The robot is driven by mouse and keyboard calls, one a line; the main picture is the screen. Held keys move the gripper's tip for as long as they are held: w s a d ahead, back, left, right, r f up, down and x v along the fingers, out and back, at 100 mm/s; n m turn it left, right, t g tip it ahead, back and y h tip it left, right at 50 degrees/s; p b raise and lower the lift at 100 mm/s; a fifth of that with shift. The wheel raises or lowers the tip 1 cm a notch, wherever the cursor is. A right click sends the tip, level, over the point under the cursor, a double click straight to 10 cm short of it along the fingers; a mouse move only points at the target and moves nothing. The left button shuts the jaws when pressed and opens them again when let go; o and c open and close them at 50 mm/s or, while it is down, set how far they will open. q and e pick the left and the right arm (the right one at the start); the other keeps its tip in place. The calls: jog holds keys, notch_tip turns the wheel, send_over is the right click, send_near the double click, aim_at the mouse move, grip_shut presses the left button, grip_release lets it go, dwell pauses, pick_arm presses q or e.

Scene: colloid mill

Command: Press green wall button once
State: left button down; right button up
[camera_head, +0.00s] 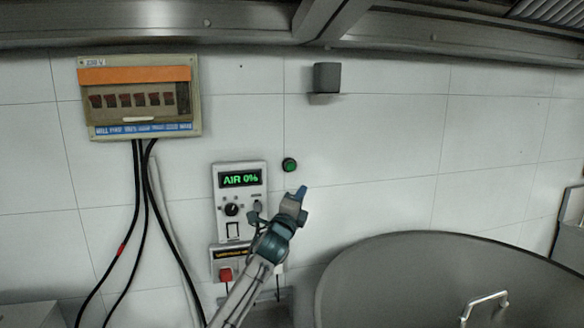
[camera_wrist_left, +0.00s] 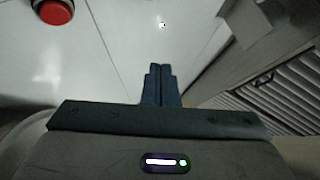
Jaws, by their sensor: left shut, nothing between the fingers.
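The green wall button (camera_head: 290,164) is a small round green knob in a dark ring on the white tiled wall, right of a control panel. My left gripper (camera_head: 301,190) is in front of the wall, just below and slightly right of the button in the head view; a gap shows between them. Its two dark blue fingers (camera_wrist_left: 161,72) are shut together and empty in the left wrist view. I cannot make out the green button in the left wrist view. My right gripper is in neither view.
The control panel (camera_head: 228,198) reads "AIR 0%", with a red switch (camera_head: 225,274) below. A red round button (camera_wrist_left: 52,11) shows in the left wrist view. A fuse box (camera_head: 139,132) with cables is at left. A large grey vessel (camera_head: 400,285) fills the lower right.

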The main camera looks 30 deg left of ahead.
aim_at(291, 167)
pick_arm(q)
jog(key=r, duration=0.3)
jog(key=shift+s+d+r+m+t, duration=0.1)
jog(key=shift+s+r+m+t, duration=0.25)
jog(key=shift+r+m+t, duration=0.05)
jog(key=shift+w, duration=0.1)
jog(key=shift+w+a+p, duration=0.65)
jog(key=shift+w+a, duration=0.75)
jog(key=shift+a, duration=0.3)
jog(key=shift+w+a+p, duration=0.6)
jog(key=shift+w+a, duration=0.75)
jog(key=shift+a, duration=0.3)
jog(key=shift+w+a, duration=0.1)
